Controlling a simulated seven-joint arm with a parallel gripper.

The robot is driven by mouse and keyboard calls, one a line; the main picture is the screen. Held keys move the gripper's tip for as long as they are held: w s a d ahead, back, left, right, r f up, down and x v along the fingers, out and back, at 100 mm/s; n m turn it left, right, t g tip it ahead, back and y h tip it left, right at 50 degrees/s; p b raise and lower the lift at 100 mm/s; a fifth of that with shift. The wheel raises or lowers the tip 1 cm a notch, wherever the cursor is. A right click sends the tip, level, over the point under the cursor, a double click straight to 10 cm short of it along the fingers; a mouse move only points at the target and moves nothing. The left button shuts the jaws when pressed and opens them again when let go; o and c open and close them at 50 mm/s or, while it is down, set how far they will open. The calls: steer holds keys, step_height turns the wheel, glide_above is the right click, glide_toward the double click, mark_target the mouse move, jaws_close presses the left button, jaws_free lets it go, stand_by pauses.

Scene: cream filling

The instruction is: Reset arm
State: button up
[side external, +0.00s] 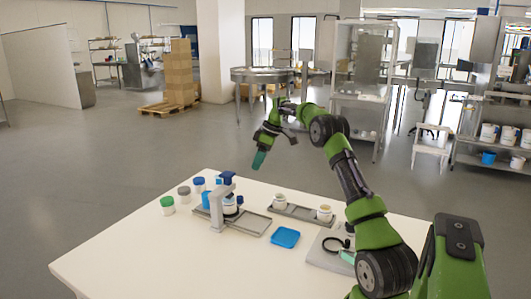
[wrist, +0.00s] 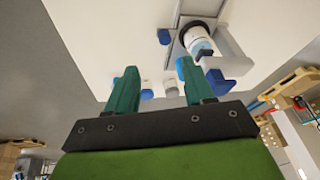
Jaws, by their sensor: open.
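My gripper (side external: 259,160) is raised in the air above the far edge of the white table, with its green fingers pointing down. In the wrist view my gripper (wrist: 158,80) shows two teal fingers spread apart with nothing between them. The dispenser (side external: 217,209), a grey stand beside a white and blue bottle (side external: 230,206), stands on a grey tray (side external: 256,223) below my gripper. The bottle (wrist: 199,46) also shows in the wrist view, beyond the right finger. My gripper touches nothing.
Small jars with green (side external: 167,204), grey and blue lids stand at the table's left. Two cups (side external: 324,213) stand on a long tray. A board (side external: 326,250) with a black ring lies beside my arm. The air around my gripper is clear.

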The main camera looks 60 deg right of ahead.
steer(key=s+a+r+m+h, duration=0.1)
steer(key=s+a+r+m, duration=0.15)
steer(key=a, duration=0.55)
steer(key=s+a+r+m, duration=0.2)
steer(key=a+m, duration=0.1)
steer(key=a, duration=0.5)
steer(key=s+a+r+m+h, duration=0.1)
steer(key=s+a+r+m, duration=0.15)
steer(key=a, duration=0.45)
steer(key=s+a+r+t+y, duration=0.1)
steer(key=s+a+t, duration=0.2)
steer(key=s+a, duration=1.2)
steer(key=shift+a+n+t+y, duration=0.3)
steer(key=shift+a+y, duration=0.1)
steer(key=shift+a, duration=0.85)
steer(key=shift+r, duration=0.1)
steer(key=shift+c, duration=0.4)
